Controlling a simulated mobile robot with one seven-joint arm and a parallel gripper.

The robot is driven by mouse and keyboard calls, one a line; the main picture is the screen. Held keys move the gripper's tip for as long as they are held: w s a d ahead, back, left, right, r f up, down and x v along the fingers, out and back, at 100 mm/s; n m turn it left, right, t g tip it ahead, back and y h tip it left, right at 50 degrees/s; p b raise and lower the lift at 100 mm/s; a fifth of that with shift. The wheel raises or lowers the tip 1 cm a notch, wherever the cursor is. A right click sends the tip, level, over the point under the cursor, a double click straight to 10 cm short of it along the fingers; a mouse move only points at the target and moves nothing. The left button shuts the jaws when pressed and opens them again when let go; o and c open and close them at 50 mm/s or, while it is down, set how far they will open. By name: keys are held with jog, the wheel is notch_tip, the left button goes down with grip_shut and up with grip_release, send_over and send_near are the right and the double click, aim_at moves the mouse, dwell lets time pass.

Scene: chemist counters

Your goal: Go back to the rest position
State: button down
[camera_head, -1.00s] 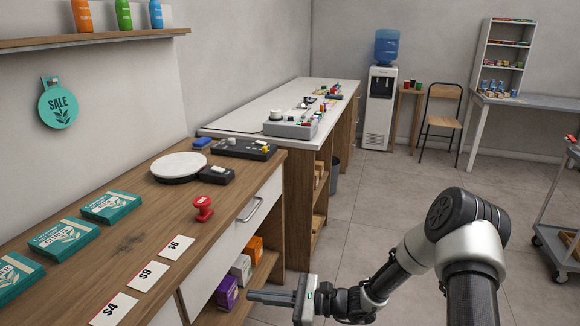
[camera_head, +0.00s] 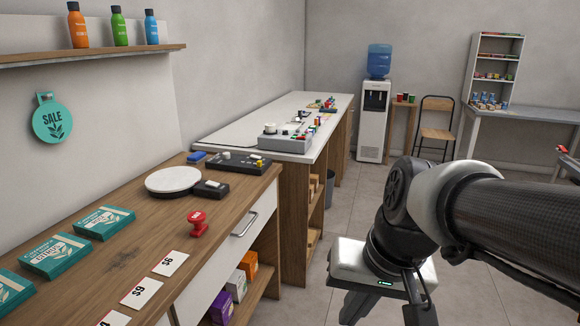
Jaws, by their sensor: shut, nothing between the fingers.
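My gripper (camera_head: 354,306) hangs at the lower middle of the head view, over the floor to the right of the wooden counter. Its pale body with a small green light faces me, and its dark fingers point down, shut and empty. The fingertips are near the bottom edge and not clearly seen. My arm comes in from the right edge, folded close to the camera. The gripper is apart from the counter and touches nothing that I can see.
The wooden counter (camera_head: 127,223) on the left bears teal boxes (camera_head: 104,222), price cards (camera_head: 141,292), a red stamp (camera_head: 197,224) and a round white plate (camera_head: 173,181). A white-topped counter (camera_head: 255,116), water cooler (camera_head: 373,120) and chair (camera_head: 435,130) stand behind. Open floor lies between.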

jog(key=s+d+r+n+t+h, duration=0.1)
jog(key=s+d+r+t+h, duration=0.1)
jog(key=s+d+r+t, duration=0.15)
notch_tip(320, 180, up, 22)
jog(key=d+p, duration=0.1)
jog(key=p, duration=2.1)
jog(key=shift+w+r+g, duration=0.15)
jog(key=shift+w+g, duration=0.1)
jog(key=shift+g, duration=0.1)
